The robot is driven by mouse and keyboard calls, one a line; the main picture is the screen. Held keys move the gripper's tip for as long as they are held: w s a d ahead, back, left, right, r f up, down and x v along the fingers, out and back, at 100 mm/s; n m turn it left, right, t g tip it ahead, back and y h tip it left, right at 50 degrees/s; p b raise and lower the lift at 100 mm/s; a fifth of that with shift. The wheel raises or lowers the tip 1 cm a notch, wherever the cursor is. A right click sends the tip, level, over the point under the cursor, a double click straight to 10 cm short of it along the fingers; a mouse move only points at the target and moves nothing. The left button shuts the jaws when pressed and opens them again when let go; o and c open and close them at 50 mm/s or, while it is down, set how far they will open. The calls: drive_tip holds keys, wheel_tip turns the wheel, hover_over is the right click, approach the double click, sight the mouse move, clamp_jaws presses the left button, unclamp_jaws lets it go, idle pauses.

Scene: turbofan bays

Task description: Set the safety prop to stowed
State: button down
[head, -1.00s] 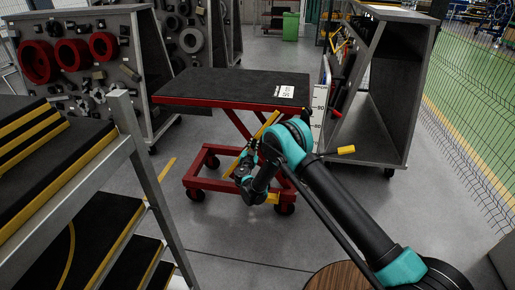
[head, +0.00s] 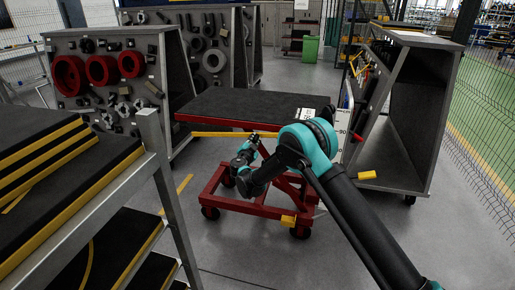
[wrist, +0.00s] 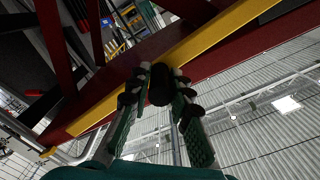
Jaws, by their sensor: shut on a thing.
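The safety prop is a yellow bar (head: 215,134), lying nearly level just under the black top of the red lift table (head: 250,104). In the wrist view the yellow bar (wrist: 222,38) runs diagonally along a red beam. My gripper (head: 247,150) is at the bar, below the table top. In the wrist view my gripper (wrist: 160,92) has its fingers closed around a black knob (wrist: 160,84) beside the yellow bar. My arm hides part of the table's right side and legs.
A grey stepped rack (head: 155,140) stands close at the left. A tool board with red rings (head: 103,70) is behind it. A grey open cabinet (head: 410,120) stands right of the table. A mesh fence (head: 480,150) is at far right. Floor in front is clear.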

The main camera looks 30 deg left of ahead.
drive_tip(key=shift+r, duration=1.45)
drive_tip(key=c, duration=1.4)
unclamp_jaws()
drive_tip(key=v, duration=1.2)
